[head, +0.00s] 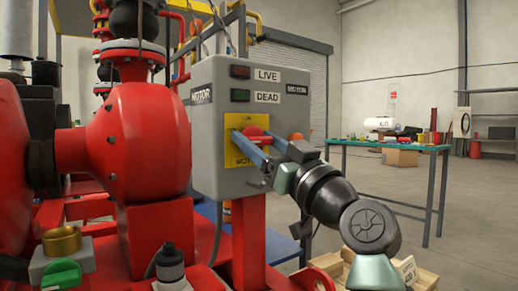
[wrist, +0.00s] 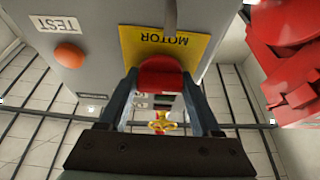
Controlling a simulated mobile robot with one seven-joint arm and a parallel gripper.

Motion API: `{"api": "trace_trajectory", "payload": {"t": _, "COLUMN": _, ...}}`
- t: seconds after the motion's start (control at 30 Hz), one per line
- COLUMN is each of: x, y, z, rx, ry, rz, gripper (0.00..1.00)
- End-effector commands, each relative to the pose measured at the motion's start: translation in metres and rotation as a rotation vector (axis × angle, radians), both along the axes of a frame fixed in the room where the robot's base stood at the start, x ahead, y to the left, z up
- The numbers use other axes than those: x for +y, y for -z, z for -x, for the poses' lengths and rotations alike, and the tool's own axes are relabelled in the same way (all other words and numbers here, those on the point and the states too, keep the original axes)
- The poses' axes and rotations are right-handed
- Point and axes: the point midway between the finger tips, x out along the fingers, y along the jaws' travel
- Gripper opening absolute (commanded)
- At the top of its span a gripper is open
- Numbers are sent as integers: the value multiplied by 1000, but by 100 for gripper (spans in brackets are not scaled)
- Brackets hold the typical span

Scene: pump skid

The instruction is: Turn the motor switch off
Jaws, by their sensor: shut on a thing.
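The motor switch is a red knob (head: 254,131) on a yellow plate (head: 234,153) on the front of a grey control box (head: 211,170). My gripper (head: 256,138) reaches it from the right, its two blue fingers on either side of the knob. In the wrist view, the red knob (wrist: 160,76) sits between the fingertips (wrist: 160,84), below the upside-down MOTOR lettering on the yellow plate (wrist: 192,45). My gripper is shut on the knob. The fingers partly hide the plate, and the knob's pointing direction cannot be told. The LIVE lamp (head: 240,72) and DEAD lamp (head: 241,95) both look dark.
An orange button (head: 296,137) is on the box's right side; the wrist view shows it (wrist: 69,54) beside a TEST label (wrist: 57,24). A red pump (head: 138,140) stands close on the left.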

Motion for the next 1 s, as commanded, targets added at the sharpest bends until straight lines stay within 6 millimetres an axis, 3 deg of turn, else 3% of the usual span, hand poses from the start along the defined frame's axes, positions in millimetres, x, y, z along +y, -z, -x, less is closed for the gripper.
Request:
{"api": "trace_trajectory", "payload": {"t": 0.4, "x": 0, "y": 1, "z": 0, "rx": -3, "ry": 1, "rz": 9, "gripper": 9}}
{"api": "trace_trajectory", "payload": {"t": 0.43, "x": 0, "y": 1, "z": 0, "rx": -3, "ry": 1, "rz": 9, "gripper": 70}}
{"api": "trace_trajectory", "payload": {"t": 0.57, "x": 0, "y": 0, "z": 0, "rx": -3, "ry": 1, "rz": 8, "gripper": 94}}
{"api": "trace_trajectory", "payload": {"t": 1.0, "x": -6, "y": 2, "z": 6, "rx": -3, "ry": 1, "rz": 5, "gripper": 95}}
